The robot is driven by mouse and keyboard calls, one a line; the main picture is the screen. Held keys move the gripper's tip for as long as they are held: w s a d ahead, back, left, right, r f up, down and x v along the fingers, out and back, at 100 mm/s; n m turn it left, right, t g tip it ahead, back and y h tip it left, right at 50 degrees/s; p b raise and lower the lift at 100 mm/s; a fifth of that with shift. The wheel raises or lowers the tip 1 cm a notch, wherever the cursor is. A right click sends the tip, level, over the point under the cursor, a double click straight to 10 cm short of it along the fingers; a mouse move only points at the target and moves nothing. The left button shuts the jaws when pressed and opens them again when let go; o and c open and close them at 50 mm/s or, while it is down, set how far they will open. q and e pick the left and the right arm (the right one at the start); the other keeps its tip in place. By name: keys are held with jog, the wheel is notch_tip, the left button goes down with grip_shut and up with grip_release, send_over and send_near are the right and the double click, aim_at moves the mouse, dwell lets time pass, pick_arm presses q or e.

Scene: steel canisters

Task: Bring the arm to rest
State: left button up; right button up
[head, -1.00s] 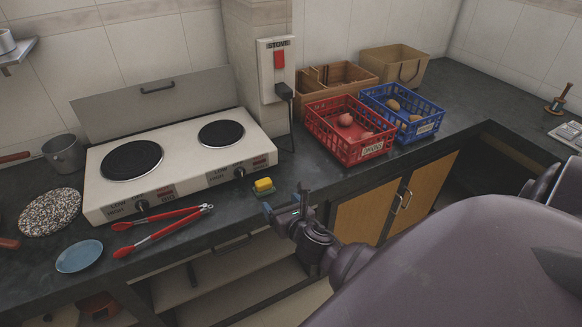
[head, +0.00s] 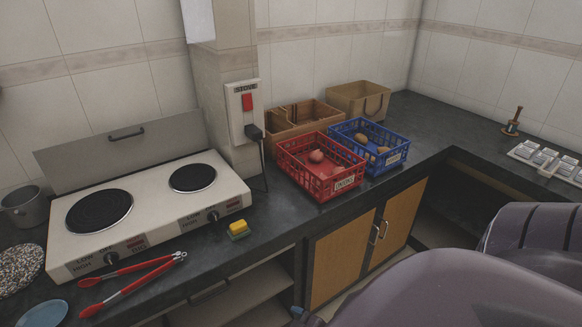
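My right arm (head: 430,290) fills the lower right of the head view as a large purple-grey shape. Only a small bluish bit, which looks like the tip of my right gripper (head: 297,312), shows at the bottom edge. The rest of that gripper is hidden or out of frame, so whether it is open or holds anything cannot be seen. My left gripper is not in view.
A two-plate stove (head: 150,222) stands on the dark counter, with red tongs (head: 130,275) and a yellow-green sponge (head: 238,229) in front. A red crate (head: 318,168) and a blue crate (head: 370,147) stand further right. Wooden cupboard doors (head: 342,260) are below.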

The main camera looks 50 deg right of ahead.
jog(key=shift+s+a+m, duration=0.2)
jog(key=shift+s+m, duration=0.3)
jog(key=shift+m, duration=0.4)
dwell(0.7)
